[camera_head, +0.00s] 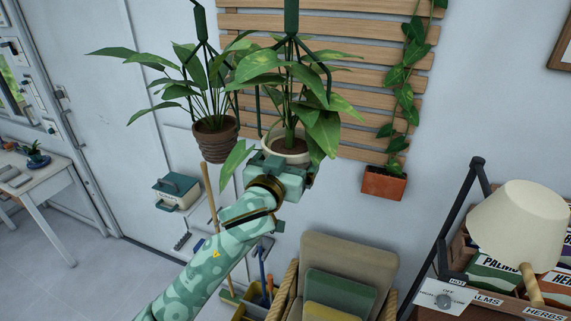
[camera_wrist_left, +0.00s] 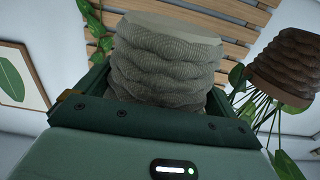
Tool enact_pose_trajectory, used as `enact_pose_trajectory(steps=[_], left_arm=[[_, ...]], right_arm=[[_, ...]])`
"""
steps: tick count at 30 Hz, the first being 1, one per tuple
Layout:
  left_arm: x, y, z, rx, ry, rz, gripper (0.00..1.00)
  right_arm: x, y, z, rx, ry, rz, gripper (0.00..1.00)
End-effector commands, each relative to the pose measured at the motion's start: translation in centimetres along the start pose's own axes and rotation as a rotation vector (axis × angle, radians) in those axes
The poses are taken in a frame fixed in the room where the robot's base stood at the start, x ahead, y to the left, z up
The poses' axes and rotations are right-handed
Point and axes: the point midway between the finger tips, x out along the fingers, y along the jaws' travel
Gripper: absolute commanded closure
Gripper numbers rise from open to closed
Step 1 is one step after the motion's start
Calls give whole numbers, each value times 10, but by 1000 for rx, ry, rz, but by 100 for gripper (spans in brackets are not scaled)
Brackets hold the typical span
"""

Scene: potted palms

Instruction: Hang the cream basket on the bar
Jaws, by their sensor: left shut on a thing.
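The cream basket (camera_head: 287,149) holds a leafy plant and has a dark green hanger (camera_head: 291,18) rising out of the top of the head view. My left gripper (camera_head: 284,164) is shut on the basket from the front and below, in front of the slatted wall panel. In the left wrist view the woven basket (camera_wrist_left: 165,60) sits between the dark green jaws (camera_wrist_left: 160,100). The bar is not in view, so I cannot tell how the hanger's top stands to it. My right gripper is not in view.
A brown basket (camera_head: 215,139) with a plant hangs close on the left; it also shows in the wrist view (camera_wrist_left: 285,65). A terracotta planter (camera_head: 384,184) is on the right below the wooden slats (camera_head: 375,52). A chair (camera_head: 350,260) and a cream lamp (camera_head: 520,225) stand lower right.

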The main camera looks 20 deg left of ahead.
Motion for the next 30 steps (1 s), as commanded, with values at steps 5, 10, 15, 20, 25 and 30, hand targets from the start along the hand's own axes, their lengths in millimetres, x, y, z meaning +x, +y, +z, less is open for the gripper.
enact_pose_trajectory(steps=[5,10,15,20,25,30], left_arm=[[18,0,0,1,4,0,46],[33,0,0,1,4,0,46],[49,0,0,2,5,0,46],[64,0,0,2,5,0,46],[66,0,14,0,1,0,46],[66,0,24,-1,3,0,46]], right_arm=[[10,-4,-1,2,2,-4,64],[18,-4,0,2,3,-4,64],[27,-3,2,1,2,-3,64],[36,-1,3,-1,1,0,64],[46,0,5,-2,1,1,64],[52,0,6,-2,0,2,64]])
